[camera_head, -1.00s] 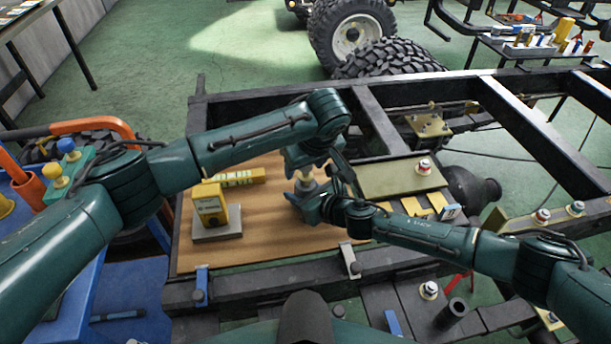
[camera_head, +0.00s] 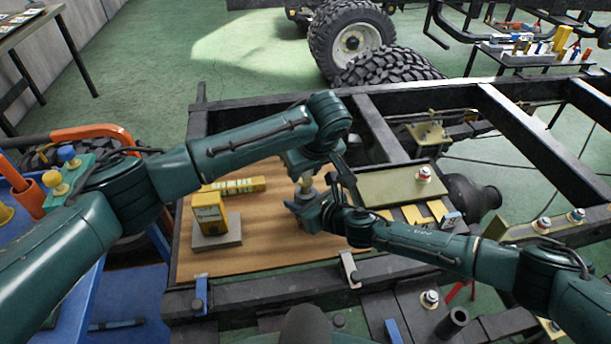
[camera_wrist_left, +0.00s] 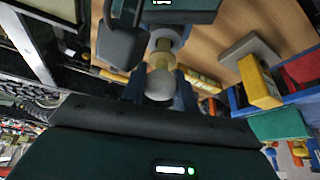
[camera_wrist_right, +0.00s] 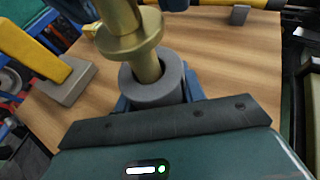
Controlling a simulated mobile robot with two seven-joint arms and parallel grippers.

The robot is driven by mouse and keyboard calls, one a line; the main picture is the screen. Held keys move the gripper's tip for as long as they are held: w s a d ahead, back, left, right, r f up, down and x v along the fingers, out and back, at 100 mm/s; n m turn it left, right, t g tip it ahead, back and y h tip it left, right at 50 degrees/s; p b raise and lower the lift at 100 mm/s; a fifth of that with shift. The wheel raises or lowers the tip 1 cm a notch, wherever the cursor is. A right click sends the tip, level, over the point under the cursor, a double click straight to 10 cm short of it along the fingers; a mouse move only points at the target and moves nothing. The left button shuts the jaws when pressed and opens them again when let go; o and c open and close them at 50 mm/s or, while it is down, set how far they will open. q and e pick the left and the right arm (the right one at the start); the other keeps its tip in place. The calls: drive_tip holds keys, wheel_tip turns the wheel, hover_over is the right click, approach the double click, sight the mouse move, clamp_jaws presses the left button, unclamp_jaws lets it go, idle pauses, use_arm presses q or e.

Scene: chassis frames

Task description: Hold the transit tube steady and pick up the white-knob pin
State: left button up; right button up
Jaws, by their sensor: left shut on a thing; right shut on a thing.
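The white-knob pin has a pale round knob (camera_wrist_left: 160,85) and a brass shaft with a wide collar (camera_wrist_right: 128,38). My left gripper (camera_head: 308,172) is shut on the pin at its knob end. The transit tube is a grey, thick-walled cylinder (camera_wrist_right: 150,88) upright over the wooden board. My right gripper (camera_head: 308,208) is shut on the tube, below the left one. In the right wrist view the brass shaft runs down into the tube's mouth, with bare shaft between collar and rim. The shaft's lower end is hidden.
A yellow box (camera_head: 208,213) on a grey block stands left on the wooden board (camera_head: 262,247). A yellow bar (camera_head: 236,186) lies behind it. An olive plate (camera_head: 395,187) with a small red-and-white knob (camera_head: 424,174) lies to the right. Dark chassis rails surround the board.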

use_arm(q)
wheel_tip(320, 180, up, 9)
drive_tip(key=shift+r, duration=0.1)
use_arm(e)
drive_tip(key=o, duration=1.1)
drive_tip(key=shift+o, duration=0.2)
drive_tip(key=shift+d, duration=0.1)
